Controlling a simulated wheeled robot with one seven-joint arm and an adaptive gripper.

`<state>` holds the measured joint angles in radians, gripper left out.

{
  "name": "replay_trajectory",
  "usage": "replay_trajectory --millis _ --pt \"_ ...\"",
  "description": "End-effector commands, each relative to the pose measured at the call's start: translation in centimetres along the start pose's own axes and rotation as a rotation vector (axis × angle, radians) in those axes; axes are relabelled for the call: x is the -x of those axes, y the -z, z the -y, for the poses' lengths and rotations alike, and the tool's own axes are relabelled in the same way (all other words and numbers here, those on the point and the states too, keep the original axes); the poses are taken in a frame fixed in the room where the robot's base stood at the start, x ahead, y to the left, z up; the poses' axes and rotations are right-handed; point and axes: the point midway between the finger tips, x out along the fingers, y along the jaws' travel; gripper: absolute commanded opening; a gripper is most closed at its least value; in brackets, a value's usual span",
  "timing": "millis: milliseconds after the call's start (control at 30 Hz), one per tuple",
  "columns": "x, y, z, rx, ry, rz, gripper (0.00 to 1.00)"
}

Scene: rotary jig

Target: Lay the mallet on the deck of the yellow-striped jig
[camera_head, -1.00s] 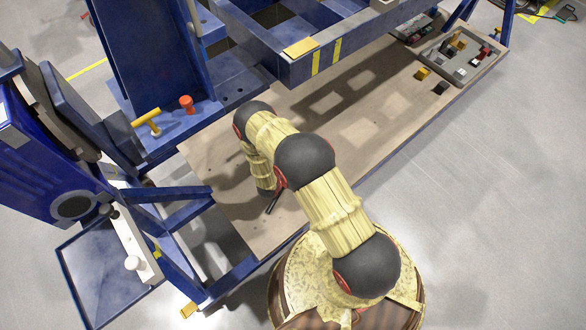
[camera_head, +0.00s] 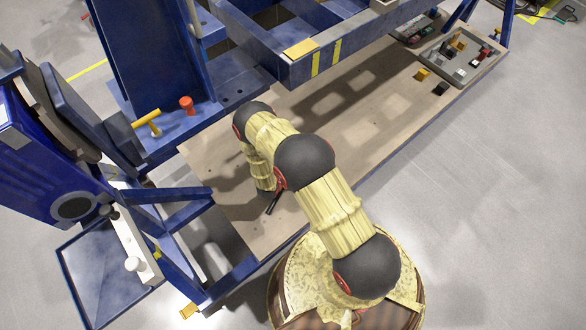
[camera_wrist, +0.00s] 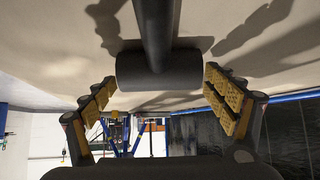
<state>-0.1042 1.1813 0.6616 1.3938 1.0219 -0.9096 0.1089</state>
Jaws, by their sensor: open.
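The mallet (camera_wrist: 160,70) shows in the wrist view as a dark cylindrical head with a dark handle running up out of the picture. It is over the pale wooden bench top. My gripper (camera_wrist: 158,82) is open, with one yellow-padded finger on each side of the mallet head. A gap shows at the left finger; the right finger is close to the head, and I cannot tell whether it touches. In the head view my arm hides the gripper, and a short dark bar, probably the mallet's handle (camera_head: 272,203), sticks out beside it. The yellow-striped jig (camera_head: 327,58) is a blue frame above the bench's far edge.
The wooden bench top (camera_head: 225,170) is largely clear. A grey tray (camera_head: 435,50) with small parts is at its far right, with a yellow block (camera_head: 422,74) nearby. A yellow T-handle (camera_head: 146,122) and a red knob (camera_head: 186,103) stand on blue structure at left.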

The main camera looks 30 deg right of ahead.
Motion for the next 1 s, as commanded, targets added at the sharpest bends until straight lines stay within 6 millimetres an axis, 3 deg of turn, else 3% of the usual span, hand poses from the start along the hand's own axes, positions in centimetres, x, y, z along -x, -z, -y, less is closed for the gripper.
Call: replay_trajectory --millis 500,700,1000 --pt "9.7 0.1 0.1 0.005 0.003 0.000 0.86" --pt "11.5 0.0 0.0 0.002 0.001 0.000 0.86" --pt "11.8 -0.1 0.0 0.001 0.000 0.000 0.86"
